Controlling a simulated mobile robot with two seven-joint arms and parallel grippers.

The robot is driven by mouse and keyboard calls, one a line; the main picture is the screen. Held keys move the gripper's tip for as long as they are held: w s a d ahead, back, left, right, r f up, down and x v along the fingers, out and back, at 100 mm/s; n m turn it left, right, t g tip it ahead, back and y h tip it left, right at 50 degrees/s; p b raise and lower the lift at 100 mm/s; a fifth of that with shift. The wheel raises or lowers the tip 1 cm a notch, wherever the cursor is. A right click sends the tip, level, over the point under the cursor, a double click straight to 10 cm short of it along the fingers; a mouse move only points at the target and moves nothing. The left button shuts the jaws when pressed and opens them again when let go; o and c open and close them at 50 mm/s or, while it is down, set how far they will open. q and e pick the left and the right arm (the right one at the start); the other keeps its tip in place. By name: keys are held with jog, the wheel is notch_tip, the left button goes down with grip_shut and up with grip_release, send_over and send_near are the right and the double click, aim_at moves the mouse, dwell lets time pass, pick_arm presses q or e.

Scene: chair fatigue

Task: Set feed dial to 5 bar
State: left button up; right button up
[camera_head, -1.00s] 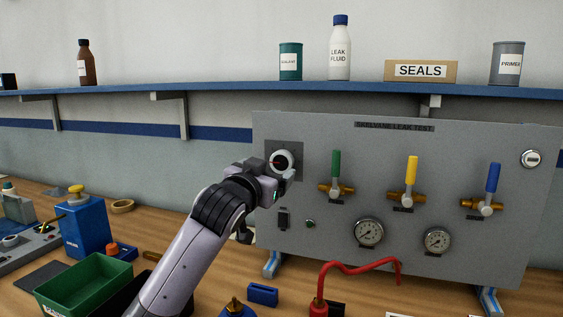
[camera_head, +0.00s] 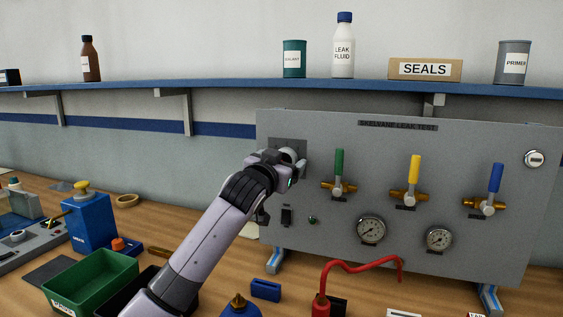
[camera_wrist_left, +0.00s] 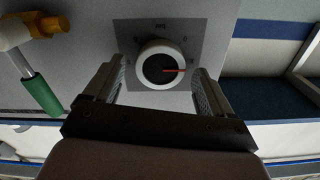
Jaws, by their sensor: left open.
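The feed dial (camera_wrist_left: 161,66) is a round knob with a white rim, a dark face and a red pointer line, on a grey square plate (camera_wrist_left: 205,35) of the leak test panel (camera_head: 410,150). In the wrist view the pointer lies toward the right; the scale marks are too small to read. My left gripper (camera_wrist_left: 158,85) is open, with one finger on each side of the dial's near part; I cannot tell whether they touch it. In the head view my left gripper (camera_head: 290,168) covers most of the dial. My right gripper is not in view.
A green-handled valve (camera_head: 339,165) is just right of the dial, with yellow (camera_head: 414,170) and blue (camera_head: 495,178) ones further right. Two gauges (camera_head: 371,229) sit below.

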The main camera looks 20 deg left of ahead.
pick_arm(q)
jog(key=c, duration=1.1)
jog(key=shift+o, duration=0.2)
